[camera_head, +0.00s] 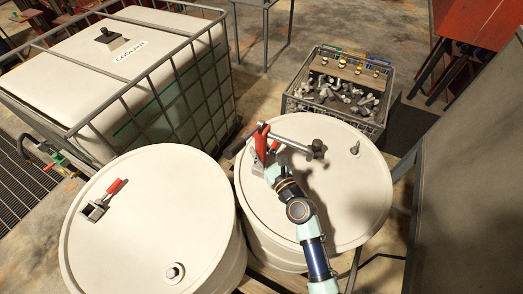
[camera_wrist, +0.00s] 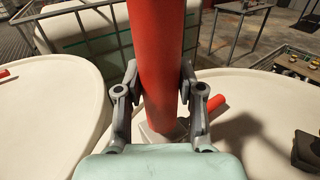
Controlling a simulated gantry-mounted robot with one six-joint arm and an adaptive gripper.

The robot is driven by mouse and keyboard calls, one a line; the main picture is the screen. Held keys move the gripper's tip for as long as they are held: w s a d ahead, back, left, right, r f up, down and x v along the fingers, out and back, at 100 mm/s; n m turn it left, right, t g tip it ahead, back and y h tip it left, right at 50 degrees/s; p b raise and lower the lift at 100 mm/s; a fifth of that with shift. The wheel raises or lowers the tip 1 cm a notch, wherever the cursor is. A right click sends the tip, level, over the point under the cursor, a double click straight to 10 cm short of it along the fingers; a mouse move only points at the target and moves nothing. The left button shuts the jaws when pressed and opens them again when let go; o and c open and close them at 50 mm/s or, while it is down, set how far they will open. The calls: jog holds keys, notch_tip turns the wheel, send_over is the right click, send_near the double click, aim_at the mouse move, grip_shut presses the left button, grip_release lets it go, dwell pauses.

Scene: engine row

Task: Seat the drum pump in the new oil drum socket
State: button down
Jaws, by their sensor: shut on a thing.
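The drum pump (camera_head: 261,142) is a red upright tube with a long grey spout reaching right and a dark handle end at left. My gripper (camera_head: 271,170) is shut on its red tube; the wrist view shows both jaws (camera_wrist: 160,85) on the tube (camera_wrist: 162,50). The pump is over the left part of the right-hand drum's lid (camera_head: 335,210). A grey socket block (camera_wrist: 160,135) with a red lever (camera_wrist: 215,103) shows at the tube's foot. The jaws and my wrist partly hide that foot, so I cannot tell whether it is fully seated.
A second drum (camera_head: 140,225) on the left has a grey socket with a red lever (camera_head: 115,187). A caged coolant tank (camera_head: 130,60) stands behind it. A crate of metal parts (camera_head: 340,90) stands behind the right-hand drum. A dark panel fills the right side.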

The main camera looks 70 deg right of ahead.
dwell(0.3)
jog(key=c, duration=0.6)
grip_release()
jog(key=shift+c, duration=0.2)
jog(key=shift+f, duration=0.2)
jog(key=v, duration=1.2)
jog(key=shift+w+r, duration=0.1)
jog(key=shift+r, duration=0.05)
